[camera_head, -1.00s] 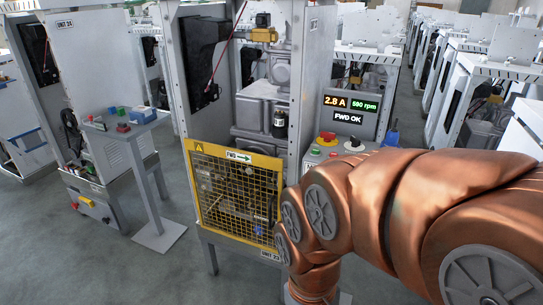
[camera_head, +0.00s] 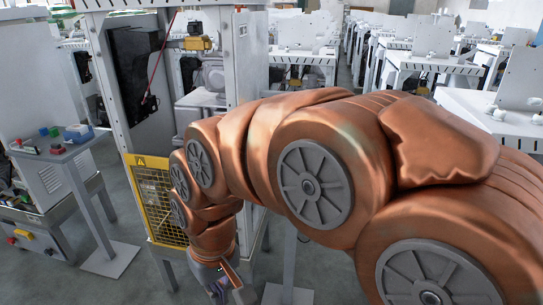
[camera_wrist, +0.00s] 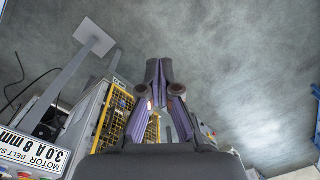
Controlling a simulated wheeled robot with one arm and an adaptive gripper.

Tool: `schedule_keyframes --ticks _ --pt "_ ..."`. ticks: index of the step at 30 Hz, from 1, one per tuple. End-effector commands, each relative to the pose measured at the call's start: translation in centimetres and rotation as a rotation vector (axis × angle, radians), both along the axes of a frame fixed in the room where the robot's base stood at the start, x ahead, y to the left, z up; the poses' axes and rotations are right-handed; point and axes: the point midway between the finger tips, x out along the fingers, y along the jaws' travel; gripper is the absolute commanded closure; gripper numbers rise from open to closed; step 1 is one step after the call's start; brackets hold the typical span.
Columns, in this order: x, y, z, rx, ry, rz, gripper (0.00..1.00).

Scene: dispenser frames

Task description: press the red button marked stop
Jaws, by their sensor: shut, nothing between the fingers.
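The red stop button is not clearly seen in either current view; in the head view my copper arm covers the place where the control panel stood. My gripper (camera_wrist: 159,72) shows in the wrist view with its purple-grey fingers together at the tips and nothing between them. It points over bare grey floor, beside the yellow mesh guard (camera_wrist: 109,117). In the head view the wrist end hangs low in front of the machine (camera_head: 118,95), and the fingers are hard to make out there.
A small stand (camera_head: 75,147) with red, green and blue items is at the left. The yellow guard (camera_head: 150,205) is close beside my wrist. A motor belt label plate (camera_wrist: 35,150) is at the wrist view's lower left. White machines fill the back right. Grey floor is open in front.

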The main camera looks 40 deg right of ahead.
Motion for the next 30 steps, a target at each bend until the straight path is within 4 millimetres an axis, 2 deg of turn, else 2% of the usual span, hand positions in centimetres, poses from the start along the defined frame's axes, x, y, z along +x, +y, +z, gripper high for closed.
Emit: schedule_keyframes --ticks 1,3,8,11,15,18,22,27,30 --pt "2.9 -0.5 0.7 0.018 -0.045 -0.031 1.00" --pt "6.7 -1.4 1.9 0.039 -0.109 -0.077 1.00" --pt "14.6 -4.8 4.8 0.087 -0.249 -0.202 1.00" --pt "19.0 -8.0 6.4 0.114 -0.334 -0.293 1.00" --pt "24.1 -13.8 8.4 0.141 -0.444 -0.433 1.00" --pt "26.8 -18.7 9.5 0.153 -0.518 -0.539 1.00" --pt "29.2 -25.5 10.6 0.157 -0.610 -0.678 1.00" --pt "30.2 -34.4 11.4 0.144 -0.710 -0.848 1.00" --pt "30.0 -38.4 11.6 0.134 -0.751 -0.925 1.00"
